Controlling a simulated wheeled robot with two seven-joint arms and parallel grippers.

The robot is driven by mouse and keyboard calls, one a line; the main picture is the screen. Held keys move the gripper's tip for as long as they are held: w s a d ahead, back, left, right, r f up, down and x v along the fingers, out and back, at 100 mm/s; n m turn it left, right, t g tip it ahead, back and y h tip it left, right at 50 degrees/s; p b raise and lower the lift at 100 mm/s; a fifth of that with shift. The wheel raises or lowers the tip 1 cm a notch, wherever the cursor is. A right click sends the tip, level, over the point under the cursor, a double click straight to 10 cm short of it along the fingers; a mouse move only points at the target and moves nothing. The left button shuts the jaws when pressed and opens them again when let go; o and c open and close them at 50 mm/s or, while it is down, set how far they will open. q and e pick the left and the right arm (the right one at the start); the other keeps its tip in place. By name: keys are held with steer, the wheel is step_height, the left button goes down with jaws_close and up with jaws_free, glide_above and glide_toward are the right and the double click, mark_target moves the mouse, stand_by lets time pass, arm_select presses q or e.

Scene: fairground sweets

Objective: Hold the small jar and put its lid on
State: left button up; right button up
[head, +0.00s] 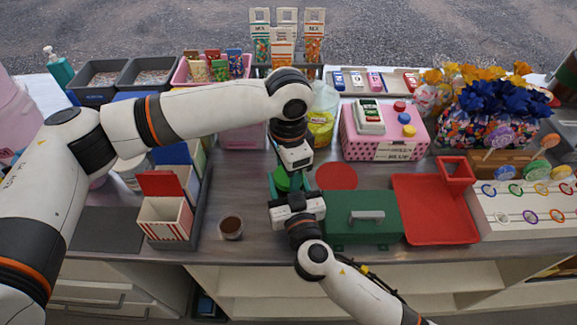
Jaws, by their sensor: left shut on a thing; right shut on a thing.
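A green round piece, which looks like the lid (284,181), shows between my two grippers above the middle of the counter. My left gripper (291,172) comes down from above and is shut, apparently on this lid; its fingertips are mostly hidden. My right gripper (293,184) reaches in from the front, its teal fingers on either side of the green piece. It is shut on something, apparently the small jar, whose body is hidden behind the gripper. I cannot tell whether lid and jar touch.
A green box (362,228) with a handle stands right of my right gripper, with a red tray (428,212) beyond it. A red disc (337,176) lies behind the box. A small brown-filled cup (231,228) and a striped box (165,218) stand left. The counter between is clear.

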arm_select(q)
steer(key=shift+f, duration=0.15)
steer(key=m, duration=0.4)
steer(key=shift+m, duration=0.3)
steer(key=m, duration=0.5)
steer(key=shift+m, duration=0.4)
steer(key=m, duration=0.9)
steer(key=shift+m, duration=0.4)
steer(key=m, duration=0.5)
steer(key=shift+m, duration=0.4)
steer(key=m, duration=0.8)
